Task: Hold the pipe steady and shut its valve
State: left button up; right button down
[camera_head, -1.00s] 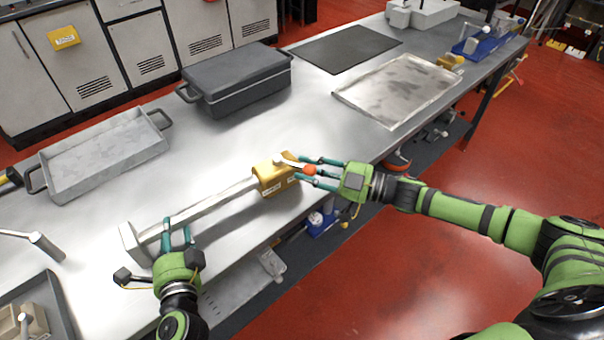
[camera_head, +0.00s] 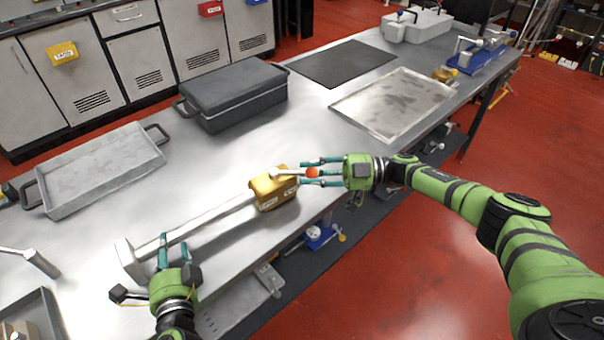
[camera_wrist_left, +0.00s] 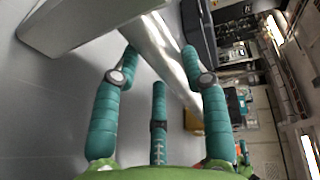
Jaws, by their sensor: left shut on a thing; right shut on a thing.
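The grey pipe (camera_head: 212,217) lies across the bench near its front edge, with a square end plate (camera_head: 131,262) on the left. A yellow valve body (camera_head: 266,195) sits at its right end. The valve lever (camera_head: 288,172) points right and ends in an orange knob (camera_head: 312,173). My left gripper (camera_head: 174,247) is shut on the pipe close to the end plate. In the left wrist view its fingers straddle the pipe (camera_wrist_left: 168,58) beside the end plate (camera_wrist_left: 78,25). My right gripper (camera_head: 306,174) is shut on the lever at the knob, its fingers either side.
A grey tray (camera_head: 55,203) and a dark lidded box (camera_head: 235,90) stand behind the pipe. A black mat (camera_head: 343,63) and a shallow metal tray (camera_head: 395,100) lie farther back. Another tray (camera_head: 52,312) sits at the lower left. The bench between pipe and box is clear.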

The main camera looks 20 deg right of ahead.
jog(key=shift+w+d+r+n+g, duration=0.25)
jog(key=shift+w+d+n+g, duration=0.15)
jog(key=shift+w+d+g, duration=0.2)
jog(key=shift+a+n+g, duration=0.1)
jog(key=shift+n+g, duration=0.2)
dwell(0.8)
jog(key=shift+y, duration=0.3)
dwell(0.3)
jog(key=c, duration=0.9)
grip_release()
jog(key=shift+s, duration=0.1)
jog(key=shift+c, duration=0.2)
jog(key=shift+a, duration=0.1)
jog(key=shift+f, duration=0.1)
notch_tip(320, 180, up, 10)
jog(key=shift+s+r, duration=0.1)
